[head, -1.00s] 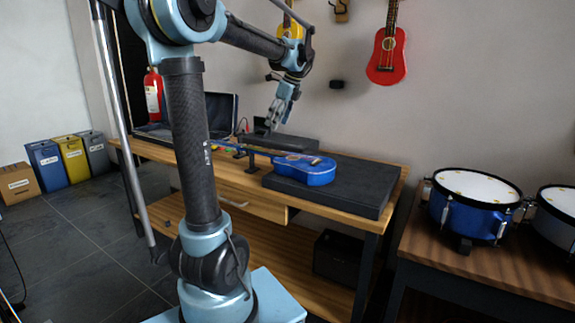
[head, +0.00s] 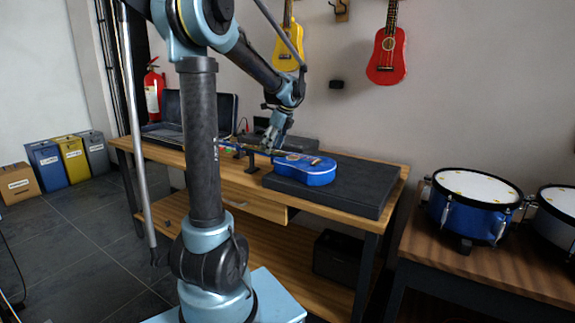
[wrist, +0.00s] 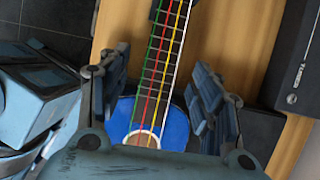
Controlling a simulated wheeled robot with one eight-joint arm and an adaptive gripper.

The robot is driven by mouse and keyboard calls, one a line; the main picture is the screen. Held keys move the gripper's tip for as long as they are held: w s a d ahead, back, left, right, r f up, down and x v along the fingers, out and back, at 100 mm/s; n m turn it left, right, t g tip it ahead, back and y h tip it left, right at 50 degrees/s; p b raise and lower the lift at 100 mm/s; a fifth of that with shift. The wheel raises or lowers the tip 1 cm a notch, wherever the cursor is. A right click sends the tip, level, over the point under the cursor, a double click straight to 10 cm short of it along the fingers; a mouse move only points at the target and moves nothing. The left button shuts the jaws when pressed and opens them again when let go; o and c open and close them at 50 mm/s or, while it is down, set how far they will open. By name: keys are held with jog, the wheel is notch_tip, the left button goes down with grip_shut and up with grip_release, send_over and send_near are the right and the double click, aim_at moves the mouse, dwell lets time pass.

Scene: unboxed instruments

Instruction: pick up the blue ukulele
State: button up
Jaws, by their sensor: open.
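The blue ukulele (head: 306,171) lies on a dark pad on the workbench, its neck pointing left and resting by a small black stand. In the wrist view its blue body (wrist: 176,124) and fretboard with coloured strings show between the fingers. My gripper (head: 270,149) is above the neck, near where it joins the body. In the wrist view my gripper (wrist: 162,100) is open, one finger on each side of the ukulele, with nothing held. The lower part of the body is hidden behind the gripper's palm.
The dark pad (head: 350,192) covers the right end of the wooden workbench (head: 240,180). A black case (head: 290,142) lies behind the neck, and a laptop stands at the left. Yellow and red (head: 386,58) ukuleles hang on the wall. Drums (head: 470,205) stand on a table at right.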

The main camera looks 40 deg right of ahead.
jog(key=shift+w+x, duration=0.15)
jog(key=shift+x, duration=1.15)
jog(key=shift+w+x, duration=0.1)
jog(key=shift+x, duration=1.25)
jog(key=shift+r, duration=0.1)
jog(key=c, duration=1.2)
